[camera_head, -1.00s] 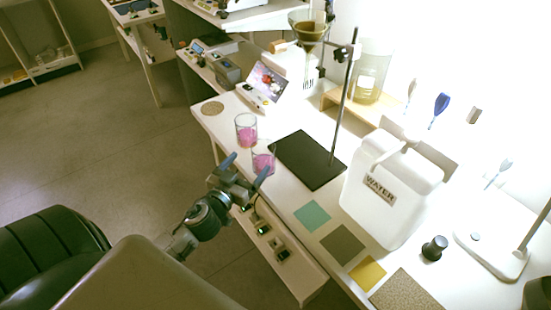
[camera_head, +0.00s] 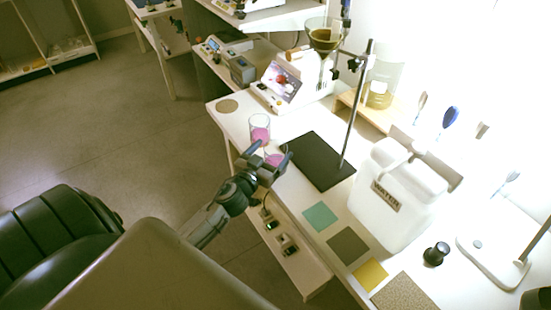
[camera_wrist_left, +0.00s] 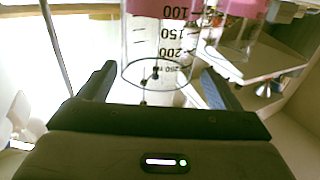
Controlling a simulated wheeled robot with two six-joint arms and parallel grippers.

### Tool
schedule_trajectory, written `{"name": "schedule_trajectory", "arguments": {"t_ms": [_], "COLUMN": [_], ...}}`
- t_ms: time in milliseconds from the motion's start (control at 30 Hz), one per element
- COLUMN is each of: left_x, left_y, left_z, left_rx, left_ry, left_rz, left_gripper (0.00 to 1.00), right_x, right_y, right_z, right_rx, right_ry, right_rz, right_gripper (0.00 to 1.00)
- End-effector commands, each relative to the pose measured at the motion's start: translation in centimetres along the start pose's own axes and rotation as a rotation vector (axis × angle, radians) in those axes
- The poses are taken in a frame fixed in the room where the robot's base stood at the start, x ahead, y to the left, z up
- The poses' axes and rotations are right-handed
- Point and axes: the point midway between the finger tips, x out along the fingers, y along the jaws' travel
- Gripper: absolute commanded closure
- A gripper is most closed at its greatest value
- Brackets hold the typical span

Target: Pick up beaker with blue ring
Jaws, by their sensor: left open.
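Two clear beakers with pink liquid stand near the left edge of the bench. The far beaker (camera_head: 260,130) shows whole. The near beaker (camera_head: 274,160) is partly hidden by my left gripper (camera_head: 271,154). The gripper is open, with its fingers at either side of the near beaker. In the left wrist view the near beaker (camera_wrist_left: 158,45) appears inverted, with black graduations, between the two spread fingers (camera_wrist_left: 157,86). Its rim shows as a dark bluish line. The other beaker (camera_wrist_left: 238,40) is behind it at the right. I cannot clearly tell the ring colours.
A black stand base (camera_head: 316,162) with an upright rod lies just right of the beakers. A white water jug (camera_head: 400,205) stands farther right. Coloured squares, including a teal one (camera_head: 320,216), lie along the front edge. A round cork mat (camera_head: 227,105) is at the far corner.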

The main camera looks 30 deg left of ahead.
Motion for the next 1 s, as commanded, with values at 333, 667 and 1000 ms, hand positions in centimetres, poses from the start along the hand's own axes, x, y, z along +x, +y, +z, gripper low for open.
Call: {"name": "schedule_trajectory", "arguments": {"t_ms": [333, 667, 1000], "left_x": [4.0, 4.2, 4.2], "left_y": [0.2, 0.2, 0.2], "left_z": [0.0, 0.2, 0.1], "left_rx": [-0.002, -0.001, -0.001], "left_ry": [0.001, 0.000, 0.001], "left_rz": [0.000, 0.001, 0.001], "left_gripper": [0.15, 0.27, 0.84], "right_x": [-1.5, -1.4, -1.4], "right_y": [0.1, 0.1, 0.1], "right_z": [1.7, 1.8, 1.8], "right_rx": [0.002, 0.002, 0.002], "right_ry": [-0.005, -0.006, -0.006], "right_rz": [0.000, -0.001, -0.001], "right_gripper": [0.67, 0.67, 0.67]}}
